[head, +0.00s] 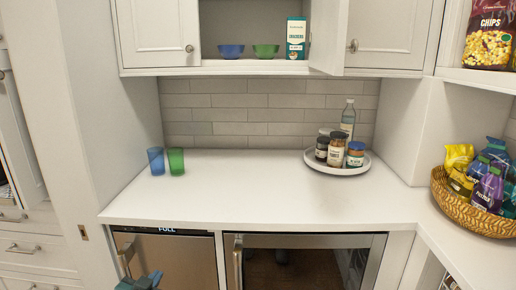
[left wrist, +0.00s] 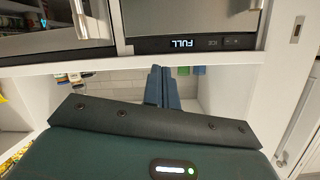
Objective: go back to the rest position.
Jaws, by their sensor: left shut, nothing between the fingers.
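My left gripper (head: 140,281) shows only in part at the bottom edge of the head view, in front of the left steel appliance and below the counter edge. In the left wrist view its two dark blue fingers (left wrist: 163,88) are together, with nothing between them. That view is upside down, with the appliance's lit FULL display at its top. My right gripper is in neither view.
The white counter (head: 240,195) is mostly clear. A blue cup (head: 156,161) and a green cup (head: 176,161) stand at its left. A round tray (head: 313,163) holds jars and a bottle. A snack basket (head: 468,212) is at right. An upper cabinet door (head: 330,38) stands open.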

